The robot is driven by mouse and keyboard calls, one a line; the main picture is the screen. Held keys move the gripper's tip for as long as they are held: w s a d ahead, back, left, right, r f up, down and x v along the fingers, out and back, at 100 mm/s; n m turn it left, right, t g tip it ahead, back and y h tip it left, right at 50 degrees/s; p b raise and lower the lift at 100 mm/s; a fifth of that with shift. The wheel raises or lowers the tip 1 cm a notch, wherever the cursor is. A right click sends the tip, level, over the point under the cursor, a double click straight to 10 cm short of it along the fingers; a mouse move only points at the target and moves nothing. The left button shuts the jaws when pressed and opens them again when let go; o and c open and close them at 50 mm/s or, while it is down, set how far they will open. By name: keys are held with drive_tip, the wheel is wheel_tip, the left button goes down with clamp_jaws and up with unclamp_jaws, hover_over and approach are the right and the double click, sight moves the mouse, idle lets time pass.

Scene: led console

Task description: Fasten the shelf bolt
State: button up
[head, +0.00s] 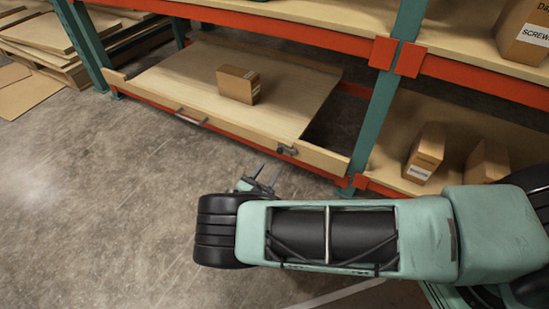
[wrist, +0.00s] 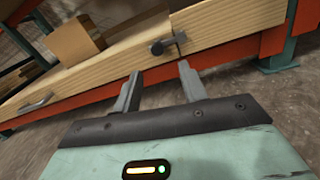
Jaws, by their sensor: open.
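The shelf bolt (head: 287,150) is a small dark metal latch on the front edge of the wooden pull-out shelf (head: 190,85), near its right end. It also shows in the wrist view (wrist: 168,43), with a dark knob on its left and a bracket on its right. My gripper (head: 262,175) is open and empty, in front of and below the bolt, apart from it. In the wrist view my two grey fingers (wrist: 158,85) point up toward the shelf front, with the bolt just beyond them. Whether the bolt is engaged cannot be told.
A cardboard box (head: 238,85) sits on the shelf. A metal handle (head: 191,117) is on the shelf front, left of the bolt. A teal upright (head: 376,125) and orange beams frame the rack. More boxes (head: 426,150) stand at the right.

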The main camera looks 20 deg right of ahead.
drive_tip(key=p+v, duration=0.1)
drive_tip(key=v, duration=0.8)
drive_tip(key=shift+p, duration=0.4)
drive_tip(key=shift+s, duration=0.1)
drive_tip(key=s+d+r+m+g+y+p, duration=0.1)
drive_tip(key=s+r+m+g+y+p, duration=0.25)
drive_tip(key=r, duration=0.75)
drive_tip(key=s+r+m+g+y+p, duration=0.1)
drive_tip(key=s+r+m+g+y, duration=0.1)
drive_tip(key=s+r+m+g, duration=0.65)
drive_tip(key=s+d+r+m+g+y+p, duration=0.1)
drive_tip(key=r+m+g+y+p, duration=0.15)
drive_tip(key=r, duration=1.15)
drive_tip(key=s+d+r+m+t+y+p, duration=0.1)
drive_tip(key=s+d+r+m+y+p, duration=0.3)
drive_tip(key=s+r, duration=0.95)
wheel_tip(320, 180, up, 39)
drive_tip(key=w+p, duration=0.2)
drive_tip(key=p, duration=3.4)
drive_tip(key=shift+d+y, duration=0.3)
drive_tip(key=shift+d, duration=0.05)
